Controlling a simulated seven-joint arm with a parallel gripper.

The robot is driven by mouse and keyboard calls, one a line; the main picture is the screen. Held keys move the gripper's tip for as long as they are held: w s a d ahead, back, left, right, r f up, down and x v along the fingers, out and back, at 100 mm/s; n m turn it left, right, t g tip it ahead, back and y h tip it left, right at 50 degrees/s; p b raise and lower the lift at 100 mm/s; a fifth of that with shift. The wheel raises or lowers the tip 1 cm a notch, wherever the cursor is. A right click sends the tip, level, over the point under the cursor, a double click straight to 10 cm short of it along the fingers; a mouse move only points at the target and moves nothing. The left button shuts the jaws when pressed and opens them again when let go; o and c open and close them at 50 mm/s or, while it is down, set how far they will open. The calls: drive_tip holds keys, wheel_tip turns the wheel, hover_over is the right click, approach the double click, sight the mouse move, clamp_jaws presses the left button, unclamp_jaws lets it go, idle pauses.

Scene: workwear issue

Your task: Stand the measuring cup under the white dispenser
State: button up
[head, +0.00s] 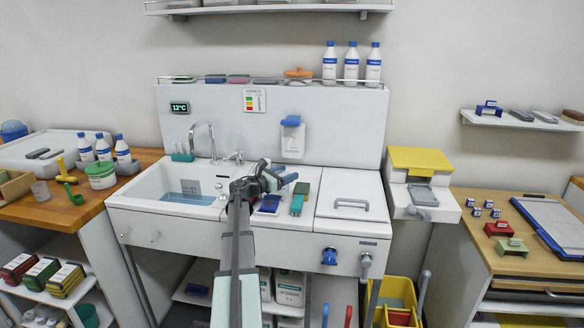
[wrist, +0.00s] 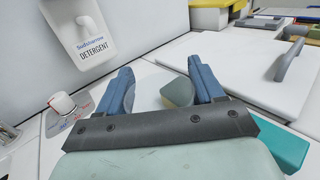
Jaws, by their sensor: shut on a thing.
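The white dispenser (head: 293,140) hangs on the back panel above the sink unit and has a blue top. In the wrist view the dispenser (wrist: 85,35) shows a "DETERGENT" label at upper left. My gripper (head: 274,178) is over the worktop right of the basin, below and slightly left of the dispenser. In the wrist view my gripper (wrist: 162,78) has its blue fingers apart around a see-through rounded thing, which looks like the measuring cup (wrist: 145,94). Its outline is faint and its base is hidden.
The basin (head: 185,188) with its tap lies left. A blue item (head: 269,203) and a green brush-like item (head: 299,198) lie near the front edge. A white lid with a handle (head: 350,195) is right. Another clear cup (head: 41,193) stands on the left counter.

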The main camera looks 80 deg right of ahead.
drive_tip(key=shift+d+f, duration=0.6)
drive_tip(key=shift+d, duration=1.8)
drive_tip(key=shift+d+f, duration=0.55)
drive_tip(key=shift+d, duration=1.9)
drive_tip(key=shift+d+f, duration=0.6)
drive_tip(key=shift+d, duration=1.8)
drive_tip(key=shift+f, duration=0.1)
drive_tip(key=o, duration=1)
drive_tip(key=shift+v, duration=3.75)
